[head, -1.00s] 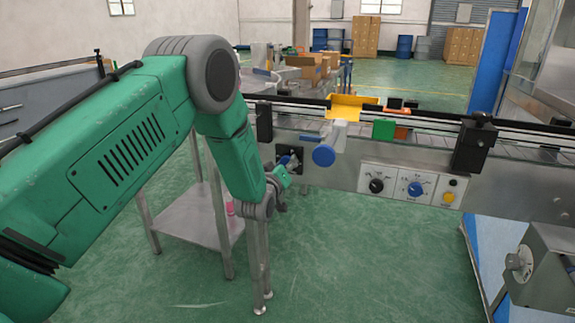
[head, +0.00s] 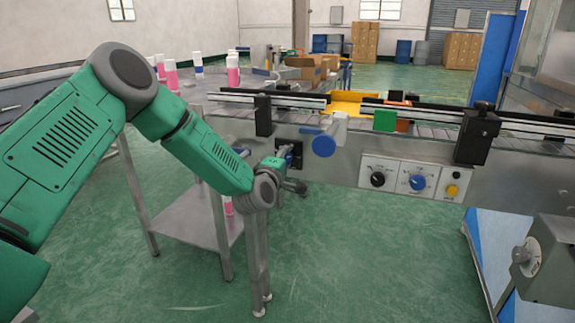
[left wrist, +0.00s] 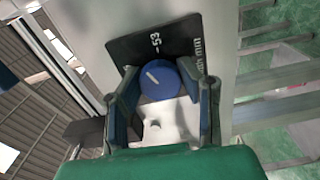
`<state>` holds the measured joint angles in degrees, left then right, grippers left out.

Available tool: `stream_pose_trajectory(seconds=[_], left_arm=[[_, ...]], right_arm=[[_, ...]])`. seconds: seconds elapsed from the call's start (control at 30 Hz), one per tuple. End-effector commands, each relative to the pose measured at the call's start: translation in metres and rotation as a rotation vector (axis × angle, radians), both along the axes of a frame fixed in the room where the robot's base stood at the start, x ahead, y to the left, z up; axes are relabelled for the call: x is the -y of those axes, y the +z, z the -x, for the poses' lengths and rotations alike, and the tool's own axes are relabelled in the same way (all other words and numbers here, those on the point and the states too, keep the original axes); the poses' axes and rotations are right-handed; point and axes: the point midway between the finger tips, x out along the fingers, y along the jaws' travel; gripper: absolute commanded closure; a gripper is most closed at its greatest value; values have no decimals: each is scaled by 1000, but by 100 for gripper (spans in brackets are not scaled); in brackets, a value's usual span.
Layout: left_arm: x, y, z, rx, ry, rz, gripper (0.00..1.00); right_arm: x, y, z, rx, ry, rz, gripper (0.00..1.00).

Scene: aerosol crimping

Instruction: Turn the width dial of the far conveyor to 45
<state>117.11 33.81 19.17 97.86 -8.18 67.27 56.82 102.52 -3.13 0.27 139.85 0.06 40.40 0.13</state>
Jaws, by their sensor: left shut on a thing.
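The width dial is a round blue knob (left wrist: 160,82) with a white mark. It sits on a black plate (left wrist: 128,50) lettered "53" and, partly hidden, "width mm" in the left wrist view. In the head view the black plate (head: 290,148) is on the side of the far conveyor (head: 345,165). My left gripper (left wrist: 163,90) has its two fingers on either side of the knob and is shut on it. In the head view my left gripper (head: 288,160) is at the plate and hides most of the dial. My right gripper is not in view.
A larger blue round knob (head: 323,146) sticks out just right of the plate. A panel with a black dial (head: 377,179) and a blue dial (head: 417,183) is farther right. A steel table (head: 190,232) stands below my forearm. Several pink-and-white cans (head: 171,76) stand behind my arm.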

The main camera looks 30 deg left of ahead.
Motion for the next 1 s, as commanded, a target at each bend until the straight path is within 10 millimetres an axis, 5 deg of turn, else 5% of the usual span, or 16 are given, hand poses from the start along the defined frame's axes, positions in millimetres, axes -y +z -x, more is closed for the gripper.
stream_pose_trajectory(seconds=[0.6,1.0], left_arm=[[-5,-14,3,120,13,556,98],[-3,-14,2,167,13,773,97]], right_arm=[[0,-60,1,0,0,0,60],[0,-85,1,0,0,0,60]])
